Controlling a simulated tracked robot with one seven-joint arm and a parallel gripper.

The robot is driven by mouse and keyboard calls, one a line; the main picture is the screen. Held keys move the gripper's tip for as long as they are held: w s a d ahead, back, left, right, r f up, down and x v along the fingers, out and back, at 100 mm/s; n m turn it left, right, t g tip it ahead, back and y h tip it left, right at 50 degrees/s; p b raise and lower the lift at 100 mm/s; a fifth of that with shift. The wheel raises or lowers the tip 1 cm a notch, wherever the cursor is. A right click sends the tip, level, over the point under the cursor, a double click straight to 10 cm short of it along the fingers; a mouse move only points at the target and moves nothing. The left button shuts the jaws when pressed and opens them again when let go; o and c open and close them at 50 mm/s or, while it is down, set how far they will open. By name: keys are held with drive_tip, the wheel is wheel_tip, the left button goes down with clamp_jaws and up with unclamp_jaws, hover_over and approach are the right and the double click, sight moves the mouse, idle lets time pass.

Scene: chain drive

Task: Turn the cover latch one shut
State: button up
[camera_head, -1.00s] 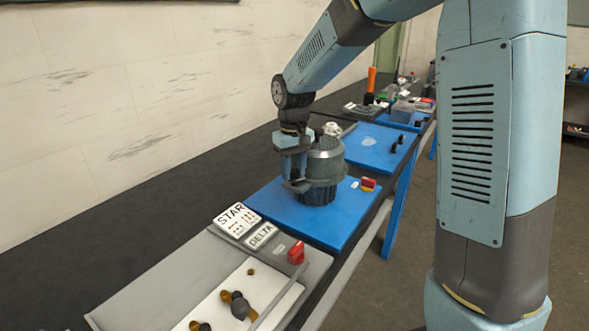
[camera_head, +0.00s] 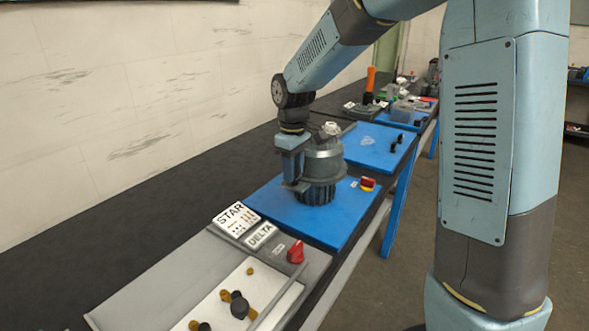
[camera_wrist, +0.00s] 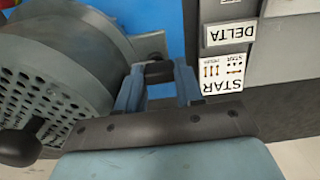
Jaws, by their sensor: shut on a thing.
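A grey, round, ribbed housing (camera_head: 322,165) stands on a blue mat (camera_head: 345,222). In the wrist view the housing (camera_wrist: 55,65) fills the left side, with a perforated cover and a dark knob (camera_wrist: 20,146). My gripper (camera_head: 297,184) points down at the left side of the housing. In the wrist view my gripper (camera_wrist: 157,80) has its two fingers around a small dark latch piece (camera_wrist: 158,70) at the housing's edge. The latch is mostly hidden between the fingers, and its angle cannot be told.
STAR (camera_head: 236,219) and DELTA (camera_head: 261,236) plates lie on a grey panel with a red knob (camera_head: 296,252). A red and yellow switch (camera_head: 367,184) sits on the mat's right edge. Another blue mat (camera_head: 372,145) with small parts lies farther along the bench.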

drive_tip(key=o, duration=1)
drive_tip(key=shift+o, duration=0.2)
drive_tip(key=shift+r, duration=3.9)
